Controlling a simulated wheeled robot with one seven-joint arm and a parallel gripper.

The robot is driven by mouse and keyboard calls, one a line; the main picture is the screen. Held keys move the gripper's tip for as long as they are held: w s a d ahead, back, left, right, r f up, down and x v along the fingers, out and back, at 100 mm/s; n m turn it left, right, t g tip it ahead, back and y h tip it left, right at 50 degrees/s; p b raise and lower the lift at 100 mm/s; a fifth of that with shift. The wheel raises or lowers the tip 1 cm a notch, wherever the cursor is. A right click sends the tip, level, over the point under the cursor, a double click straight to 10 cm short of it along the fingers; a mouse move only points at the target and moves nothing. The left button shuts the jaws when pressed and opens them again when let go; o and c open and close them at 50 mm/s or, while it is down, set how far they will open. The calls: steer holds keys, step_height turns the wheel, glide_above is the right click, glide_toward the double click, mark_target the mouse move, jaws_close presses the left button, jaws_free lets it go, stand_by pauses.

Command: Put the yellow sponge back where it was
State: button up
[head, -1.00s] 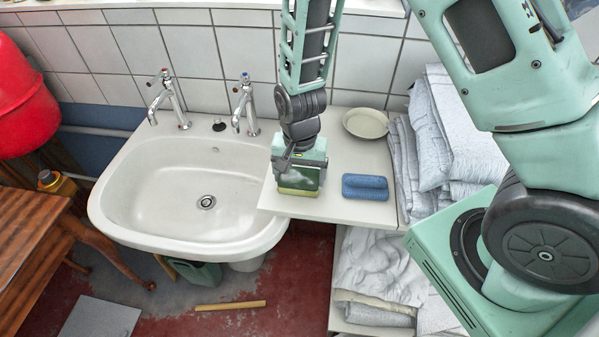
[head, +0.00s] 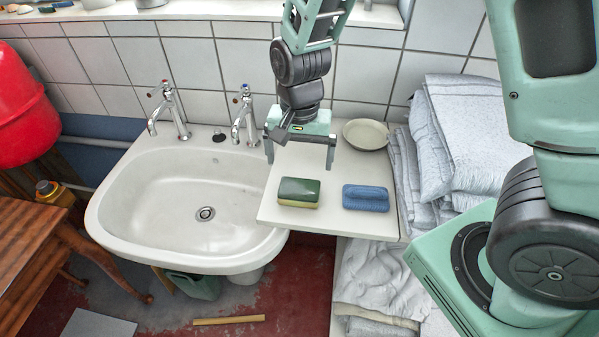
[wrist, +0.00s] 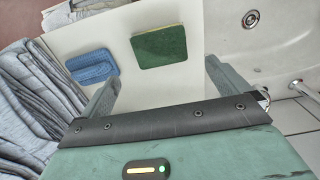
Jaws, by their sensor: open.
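The yellow sponge (head: 298,203) has a green top and a yellow lower edge. It lies flat on the white board beside the sink, near the board's front left. It also shows green side up in the wrist view (wrist: 159,46). My gripper (head: 301,162) is open and empty, above the board and behind the sponge, apart from it. In the wrist view the two fingers (wrist: 162,84) are spread wide, with the sponge beyond them. A blue sponge (head: 366,197) lies on the board just to the right; it also shows in the wrist view (wrist: 92,67).
The white board (head: 328,225) holds a pale round dish (head: 366,133) at its back right. The sink (head: 165,215) with two taps is on the left. Folded towels (head: 465,130) are stacked on the right. A tiled wall (head: 375,70) stands behind.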

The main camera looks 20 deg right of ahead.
steer(key=s+a+r+n, duration=0.3)
steer(key=s+r+n, duration=0.2)
steer(key=s+n, duration=0.2)
steer(key=s+a+r+n, duration=0.3)
steer(key=s+r+n, duration=0.2)
steer(key=s, duration=0.7)
steer(key=shift+a+r+n+y, duration=0.2)
steer(key=shift+r+n+y, duration=0.1)
steer(key=shift+n, duration=1)
